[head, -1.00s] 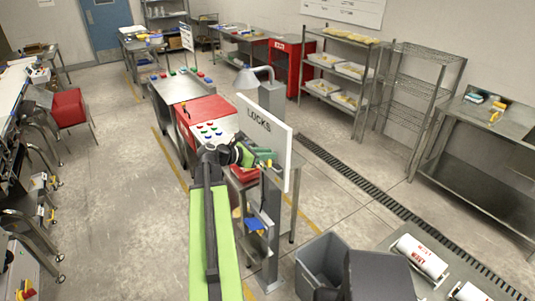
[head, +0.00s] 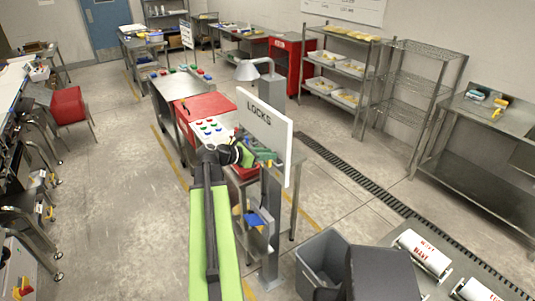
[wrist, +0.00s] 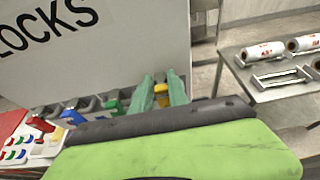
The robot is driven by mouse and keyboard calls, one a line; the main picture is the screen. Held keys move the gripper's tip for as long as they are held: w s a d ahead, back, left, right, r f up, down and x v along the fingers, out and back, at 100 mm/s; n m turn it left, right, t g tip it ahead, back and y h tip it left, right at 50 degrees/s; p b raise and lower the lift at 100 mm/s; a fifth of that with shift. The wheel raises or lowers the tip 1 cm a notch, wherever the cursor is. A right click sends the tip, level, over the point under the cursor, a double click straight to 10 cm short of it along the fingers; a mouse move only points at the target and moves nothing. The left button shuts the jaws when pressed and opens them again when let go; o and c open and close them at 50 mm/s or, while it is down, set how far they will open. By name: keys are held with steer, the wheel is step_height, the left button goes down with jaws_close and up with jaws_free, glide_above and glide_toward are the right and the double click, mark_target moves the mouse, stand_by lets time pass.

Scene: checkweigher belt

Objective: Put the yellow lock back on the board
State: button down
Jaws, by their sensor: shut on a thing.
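The white board marked LOCKS (head: 264,130) stands upright beside my gripper in the head view. It also fills the upper left of the wrist view (wrist: 100,50). My gripper (wrist: 162,90) has two green fingers, shut on the yellow lock (wrist: 161,96), which shows between them. Its lower part is hidden behind my arm. Left of the fingers, along the board's lower edge, are a green lock (wrist: 113,107), a blue lock (wrist: 73,116) and a red lock (wrist: 41,124). In the head view my gripper (head: 266,157) is at the board's near face; the yellow lock cannot be made out there.
A grey bin (head: 320,260) stands on the floor at lower right. A table with white rolls (wrist: 264,52) is right of the fingers.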

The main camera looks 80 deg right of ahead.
steer(key=shift+f+b, duration=0.6)
steer(key=shift+f, duration=0.1)
steer(key=c, duration=1.2)
jaws_free()
steer(key=shift+r, duration=0.1)
steer(key=shift+w+a+r+p, duration=0.2)
steer(key=shift+w+a+p, duration=0.05)
steer(key=shift+p, duration=0.05)
steer(key=p+v, duration=0.5)
steer(key=v, duration=1.1)
steer(key=shift+w+a+p, duration=0.25)
steer(key=shift+p, duration=0.1)
